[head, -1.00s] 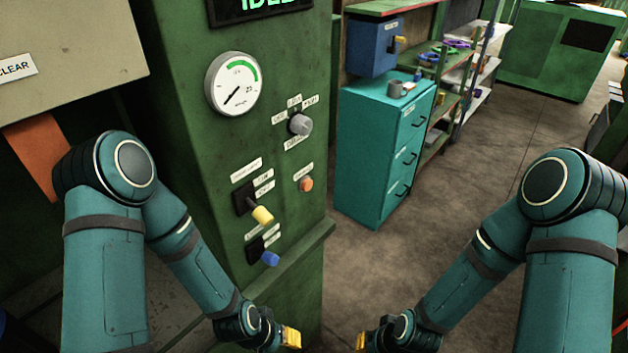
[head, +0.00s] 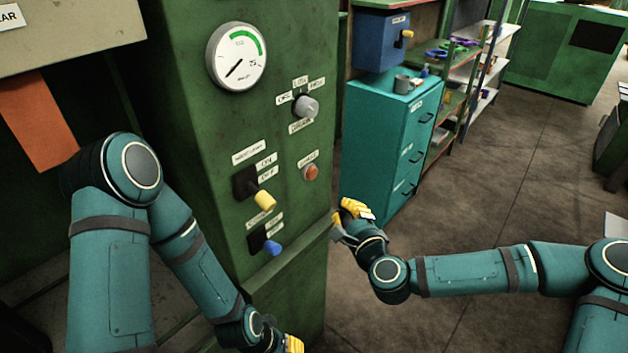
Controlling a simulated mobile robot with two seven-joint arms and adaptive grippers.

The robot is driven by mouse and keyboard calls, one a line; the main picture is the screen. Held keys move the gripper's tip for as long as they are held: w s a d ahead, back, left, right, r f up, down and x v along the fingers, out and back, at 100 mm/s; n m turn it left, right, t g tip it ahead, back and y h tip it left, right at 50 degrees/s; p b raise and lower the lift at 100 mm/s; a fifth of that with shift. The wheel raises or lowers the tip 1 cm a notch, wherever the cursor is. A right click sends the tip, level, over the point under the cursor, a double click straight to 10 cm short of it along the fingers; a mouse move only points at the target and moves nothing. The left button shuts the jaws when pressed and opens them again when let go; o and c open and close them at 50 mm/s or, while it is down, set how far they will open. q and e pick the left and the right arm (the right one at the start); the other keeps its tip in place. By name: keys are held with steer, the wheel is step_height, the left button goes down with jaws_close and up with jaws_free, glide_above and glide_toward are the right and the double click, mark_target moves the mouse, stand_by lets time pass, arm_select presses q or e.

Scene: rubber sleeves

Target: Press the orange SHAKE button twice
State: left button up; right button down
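The orange button (head: 311,172) is a small round cap on the front of the green machine cabinet (head: 190,90). A small white label (head: 308,158) sits just above it, its text too blurred to read surely. My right gripper (head: 350,212), with yellow finger parts, is in front of the cabinet, below and to the right of the button and apart from it in the picture. Whether its fingers are open is unclear. My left gripper (head: 292,344) is low at the bottom edge, partly cut off, and its fingers cannot be made out.
Around the button are a grey knob (head: 306,106), a yellow-handled switch (head: 264,200), a blue-handled switch (head: 272,248) and a round gauge (head: 237,57). A ledge (head: 290,265) juts out below. A teal drawer cabinet (head: 370,140) stands behind to the right.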

mark_target(312, 173)
steer(key=d+r+m, duration=0.1)
steer(key=w+d+r+m+t+h, duration=0.1)
steer(key=r, duration=0.1)
steer(key=w+d+r+m+t+h, duration=0.1)
steer(key=shift+d+r+m, duration=0.15)
steer(key=shift+d+m, duration=0.05)
steer(key=shift+m, duration=0.1)
steer(key=shift+a, duration=0.1)
steer(key=w+a, duration=0.5)
steer(key=a, duration=0.2)
steer(key=shift+b, duration=0.45)
steer(key=shift+w+a, duration=0.1)
stand_by(1.0)
steer(key=shift+w+a, duration=0.25)
